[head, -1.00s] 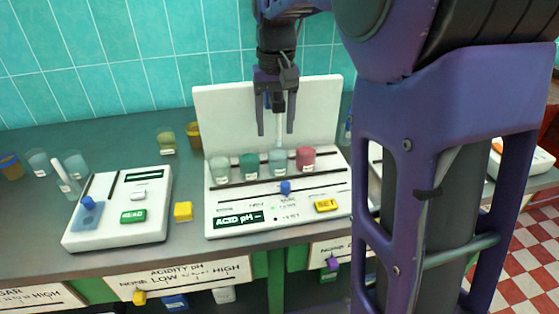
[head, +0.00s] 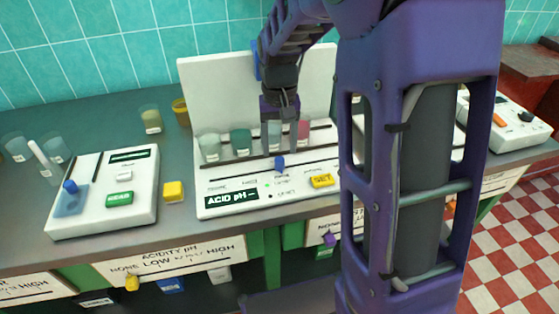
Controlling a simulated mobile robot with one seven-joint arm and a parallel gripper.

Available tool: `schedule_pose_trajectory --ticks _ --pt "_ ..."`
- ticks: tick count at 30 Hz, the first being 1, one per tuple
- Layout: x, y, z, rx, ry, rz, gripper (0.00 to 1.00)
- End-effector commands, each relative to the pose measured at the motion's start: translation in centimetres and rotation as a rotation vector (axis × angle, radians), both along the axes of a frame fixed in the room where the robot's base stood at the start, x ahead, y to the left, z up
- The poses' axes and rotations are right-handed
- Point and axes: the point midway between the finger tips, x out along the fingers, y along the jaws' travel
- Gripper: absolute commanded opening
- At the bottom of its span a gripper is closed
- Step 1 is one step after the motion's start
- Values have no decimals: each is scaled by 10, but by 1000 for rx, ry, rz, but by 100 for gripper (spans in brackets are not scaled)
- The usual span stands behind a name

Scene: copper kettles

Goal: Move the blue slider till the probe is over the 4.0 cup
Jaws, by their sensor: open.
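The white acid pH station (head: 300,206) stands on the counter with a tall white back panel. Its blue slider (head: 279,163) sits in a slot below the row of cups, right of the slot's middle. The row shows a pale cup (head: 209,147), a teal cup (head: 242,142), a light cup partly behind my gripper, and a pink cup (head: 303,132) at the right. My gripper (head: 281,146) is open and points down, just above and behind the slider in the picture, apart from it as far as I can tell. The probe is hidden behind my gripper. Cup labels are too small to read.
A yellow SET button (head: 321,181) lies right of the slider. A white READ device (head: 105,190) and a yellow block (head: 173,191) stand to the left. More cups (head: 151,120) stand behind. My arm covers the counter right of the station.

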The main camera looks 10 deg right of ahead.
Motion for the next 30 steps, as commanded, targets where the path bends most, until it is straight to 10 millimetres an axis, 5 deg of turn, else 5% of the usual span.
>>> schedule_pose_trajectory --ticks 7,19,30 --pt "0 0 -36 0 1 0 62" --pt "0 0 -43 0 0 0 62" --pt "0 0 -43 0 0 0 0"
